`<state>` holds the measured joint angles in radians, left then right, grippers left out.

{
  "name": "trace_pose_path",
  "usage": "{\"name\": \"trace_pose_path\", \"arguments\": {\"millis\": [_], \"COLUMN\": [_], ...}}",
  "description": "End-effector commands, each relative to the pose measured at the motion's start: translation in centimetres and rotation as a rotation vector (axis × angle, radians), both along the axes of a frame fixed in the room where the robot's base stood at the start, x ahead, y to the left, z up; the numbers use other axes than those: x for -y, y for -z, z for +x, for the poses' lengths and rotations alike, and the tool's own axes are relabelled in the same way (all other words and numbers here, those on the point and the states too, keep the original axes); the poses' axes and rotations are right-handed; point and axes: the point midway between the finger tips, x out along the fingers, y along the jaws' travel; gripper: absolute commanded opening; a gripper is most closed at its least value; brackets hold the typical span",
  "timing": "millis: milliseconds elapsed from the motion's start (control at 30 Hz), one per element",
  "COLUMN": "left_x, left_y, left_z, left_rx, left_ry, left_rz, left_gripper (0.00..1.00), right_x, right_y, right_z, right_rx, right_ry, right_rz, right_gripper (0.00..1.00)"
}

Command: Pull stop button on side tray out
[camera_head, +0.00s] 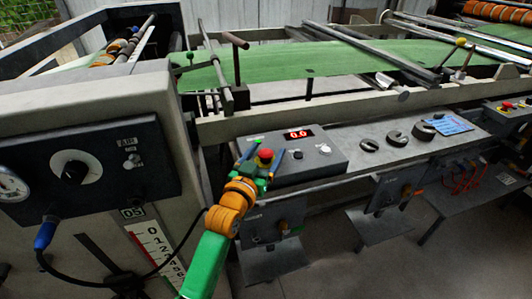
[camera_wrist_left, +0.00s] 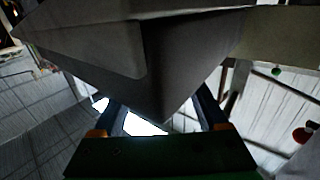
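A red stop button (camera_head: 265,156) shows at the left end of a grey control box (camera_head: 318,160) with a red digital display. The box stands on the left part of a long grey side tray (camera_head: 362,168). My left gripper (camera_head: 262,161) is at this end of the box, its two blue fingers apart, one on each side of the button in the picture. I cannot tell whether they touch it. In the left wrist view the gripper (camera_wrist_left: 160,118) has its fingers apart under a dark grey body; the button is not visible there. My right gripper is not in view.
Dark curved pieces (camera_head: 397,138) and a blue card (camera_head: 448,125) lie on the tray to the right. Another red button (camera_head: 506,106) is on a panel at the far right. A large machine cabinet with a dial panel (camera_head: 85,170) stands at left, with a hanging black cable.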

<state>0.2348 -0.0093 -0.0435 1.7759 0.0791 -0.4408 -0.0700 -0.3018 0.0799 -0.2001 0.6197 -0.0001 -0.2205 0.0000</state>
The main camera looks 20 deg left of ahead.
Motion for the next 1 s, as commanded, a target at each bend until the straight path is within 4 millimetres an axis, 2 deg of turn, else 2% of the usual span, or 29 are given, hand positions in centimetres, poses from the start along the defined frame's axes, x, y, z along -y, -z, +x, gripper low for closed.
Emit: {"name": "trace_pose_path", "arguments": {"millis": [33,200,267,1000], "left_x": [0.00,-0.01,-0.01,-0.01], "left_y": [0.01,0.02,0.02,0.04], "left_z": [-0.01,-0.02,-0.03,-0.04], "left_rx": [0.000,0.000,0.000,-0.001], "left_ry": [0.000,0.000,0.000,0.000], "left_rz": [0.000,0.000,0.000,0.001], "left_gripper": [0.60,0.14,0.00,0.00], "right_x": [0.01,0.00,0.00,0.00], "right_y": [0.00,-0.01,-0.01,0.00], "right_z": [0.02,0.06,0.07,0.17], "right_rx": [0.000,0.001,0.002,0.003], "right_ry": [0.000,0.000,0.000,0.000], "right_rz": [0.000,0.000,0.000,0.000], "right_gripper": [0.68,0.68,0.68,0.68]}}
